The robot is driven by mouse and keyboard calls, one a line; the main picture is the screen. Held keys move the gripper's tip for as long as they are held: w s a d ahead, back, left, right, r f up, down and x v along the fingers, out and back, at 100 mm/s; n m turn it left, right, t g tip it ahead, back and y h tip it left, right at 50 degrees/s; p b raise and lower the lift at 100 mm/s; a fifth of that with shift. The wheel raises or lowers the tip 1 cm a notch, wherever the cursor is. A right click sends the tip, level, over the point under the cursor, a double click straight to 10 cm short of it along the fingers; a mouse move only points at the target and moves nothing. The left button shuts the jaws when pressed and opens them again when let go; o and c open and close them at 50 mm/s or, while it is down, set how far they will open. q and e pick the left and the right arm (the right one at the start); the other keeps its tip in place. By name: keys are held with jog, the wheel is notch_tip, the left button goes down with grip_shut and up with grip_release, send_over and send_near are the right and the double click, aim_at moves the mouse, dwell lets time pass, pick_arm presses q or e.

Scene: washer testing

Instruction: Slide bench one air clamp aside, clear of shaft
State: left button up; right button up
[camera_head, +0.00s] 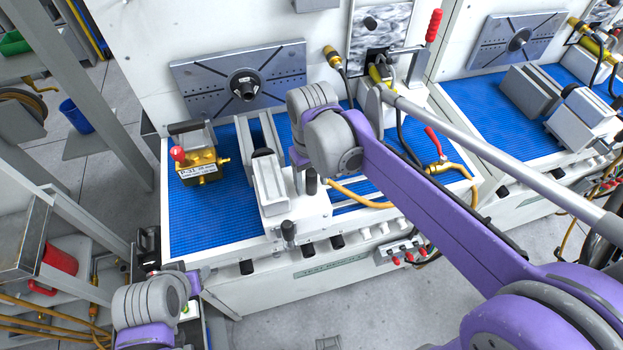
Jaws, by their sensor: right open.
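The air clamp (270,187) is a pale grey block with a black round part at its back. It sits on a light base near the front of bench one's blue mat (215,222). The shaft (245,88) is a dark stub at the middle of a grey slotted plate on the back panel, behind the clamp. My right gripper (305,183) is open, just right of the clamp block; the wrist above it hides part of the bench, and I cannot tell whether it touches. My left arm shows low at the left; its fingers are not clear.
A brass valve block (200,170) with a red knob stands on the mat left of the clamp. A red-handled tap (437,160) and yellow hose lie to the right. A second bench (480,95) adjoins at the right. The mat's front left is bare.

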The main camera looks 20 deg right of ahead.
grip_shut()
dwell(1.4)
